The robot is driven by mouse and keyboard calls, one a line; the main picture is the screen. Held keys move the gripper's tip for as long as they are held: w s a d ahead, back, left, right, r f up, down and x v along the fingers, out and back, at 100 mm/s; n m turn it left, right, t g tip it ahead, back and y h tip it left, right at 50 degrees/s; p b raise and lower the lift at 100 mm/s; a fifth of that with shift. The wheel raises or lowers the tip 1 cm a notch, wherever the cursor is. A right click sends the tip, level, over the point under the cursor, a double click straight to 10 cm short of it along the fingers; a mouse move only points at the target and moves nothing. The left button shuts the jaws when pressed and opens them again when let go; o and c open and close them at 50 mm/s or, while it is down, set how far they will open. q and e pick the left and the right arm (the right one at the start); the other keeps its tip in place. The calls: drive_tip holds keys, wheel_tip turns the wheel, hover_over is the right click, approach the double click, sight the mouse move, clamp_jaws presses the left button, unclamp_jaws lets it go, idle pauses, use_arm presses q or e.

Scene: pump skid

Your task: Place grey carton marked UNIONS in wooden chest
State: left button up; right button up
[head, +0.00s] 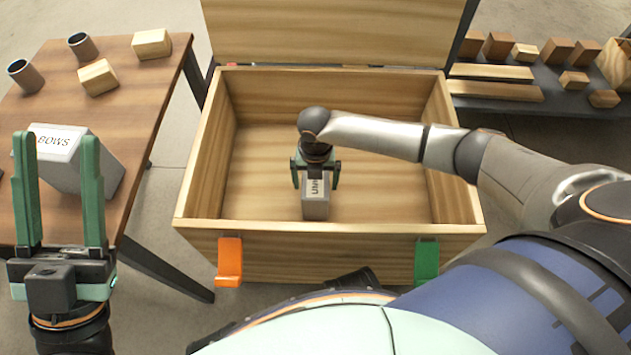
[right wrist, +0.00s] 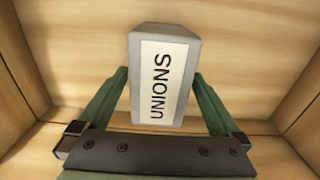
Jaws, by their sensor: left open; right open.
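The grey carton marked UNIONS (head: 316,207) is inside the open wooden chest (head: 330,228), toward its front wall. In the right wrist view the carton (right wrist: 178,38) shows its label between my green fingers. My right gripper (head: 316,178) is down in the chest at the carton, open, with a finger on each side of it. I cannot tell whether the carton rests fully on the chest floor. My left gripper (head: 58,145) is open and empty, in front of the left table beside another grey carton (head: 75,165), whose label is partly covered and reads "BOWS".
The brown table (head: 140,110) at left holds two pipe pieces and two wood blocks. A dark shelf (head: 560,95) at right holds several wood blocks and planks. The chest lid (head: 335,30) stands open at the back. Orange (head: 229,262) and green (head: 426,262) latches hang at the chest front.

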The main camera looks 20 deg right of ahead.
wheel_tip(320, 180, up, 10)
drive_tip(key=p, duration=0.4)
drive_tip(key=shift+a+r, duration=0.1)
drive_tip(key=shift+r, duration=0.05)
drive_tip(key=w+a+r+m+t+y, duration=0.1)
drive_tip(key=a+r+m+t+y, duration=0.15)
drive_tip(key=a, duration=0.35)
drive_tip(key=a+r+m+t+y, duration=0.1)
drive_tip(key=a+m+t+y, duration=0.15)
drive_tip(key=a, duration=0.45)
drive_tip(key=a+r+m+t+y, duration=0.3)
drive_tip(key=r+m+t+y, duration=0.15)
drive_tip(key=r, duration=0.45)
drive_tip(key=s+d+r+m+t+y, duration=0.2)
drive_tip(key=s+d+r+m+t, duration=0.1)
drive_tip(key=r, duration=0.5)
drive_tip(key=s+d+r+m+t+y, duration=0.2)
drive_tip(key=s+d+r+m+t, duration=0.1)
drive_tip(key=r, duration=0.6)
drive_tip(key=s+d+r+m+t+y, duration=0.2)
drive_tip(key=s+d+r+m+t, duration=0.1)
drive_tip(key=s+r+t, duration=0.3)
wheel_tip(320, 180, up, 4)
drive_tip(key=shift+s+d+f, duration=0.25)
drive_tip(key=shift+s+d, duration=0.55)
drive_tip(key=shift+s, duration=0.2)
drive_tip(key=shift+t, duration=0.25)
